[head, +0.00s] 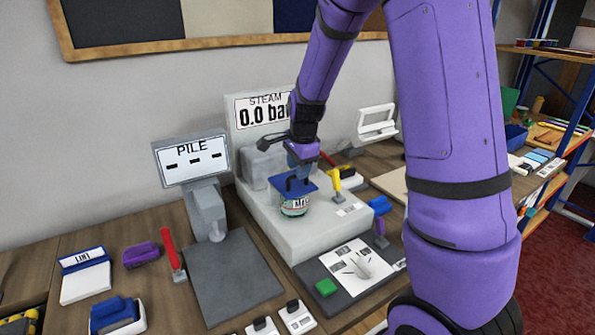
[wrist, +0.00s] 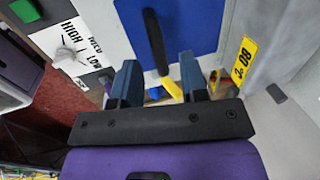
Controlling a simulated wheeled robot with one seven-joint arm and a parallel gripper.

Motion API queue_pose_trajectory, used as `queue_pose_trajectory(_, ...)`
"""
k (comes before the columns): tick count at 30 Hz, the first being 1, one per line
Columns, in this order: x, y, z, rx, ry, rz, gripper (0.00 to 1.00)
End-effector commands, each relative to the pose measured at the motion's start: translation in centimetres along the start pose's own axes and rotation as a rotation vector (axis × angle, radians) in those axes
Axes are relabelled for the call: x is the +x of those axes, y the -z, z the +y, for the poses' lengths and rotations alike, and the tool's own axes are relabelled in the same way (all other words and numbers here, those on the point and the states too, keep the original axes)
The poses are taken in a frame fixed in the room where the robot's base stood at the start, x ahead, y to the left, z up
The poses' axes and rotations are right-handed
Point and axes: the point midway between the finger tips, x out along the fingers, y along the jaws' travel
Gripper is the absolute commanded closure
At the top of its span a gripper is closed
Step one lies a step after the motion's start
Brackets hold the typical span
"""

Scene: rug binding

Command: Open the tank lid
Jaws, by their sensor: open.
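The tank lid (head: 310,184) is a flat blue plate on top of the small labelled tank (head: 296,207), which stands on the pale steam unit. The lid looks shut, though my gripper partly hides it. In the wrist view the blue lid (wrist: 200,25) fills the upper middle, with a dark bar-like handle (wrist: 154,38) across it. My gripper (head: 299,166) is just above the lid in the head view. In the wrist view my gripper (wrist: 160,72) is open, with the handle running into the gap between its fingers. I cannot tell whether they touch.
A yellow-handled tool (head: 337,180) stands right of the tank. A dial panel (head: 340,270) with a green button (head: 326,287) lies in front. The PILE display (head: 192,160) is to the left, with a bare dark plate (head: 235,275) before it.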

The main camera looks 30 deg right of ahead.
Motion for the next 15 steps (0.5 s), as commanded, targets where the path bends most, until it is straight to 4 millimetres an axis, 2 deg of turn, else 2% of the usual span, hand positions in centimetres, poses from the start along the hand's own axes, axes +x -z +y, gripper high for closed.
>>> queue_pose_trajectory(6,1.5,0.0,0.0,0.001,0.0,-0.001,0.6)
queue_pose_trajectory(14,1.6,0.0,0.0,0.0,0.0,-0.001,0.6)
queue_pose_trajectory(15,1.6,0.0,0.0,0.0,0.0,-0.001,0.62)
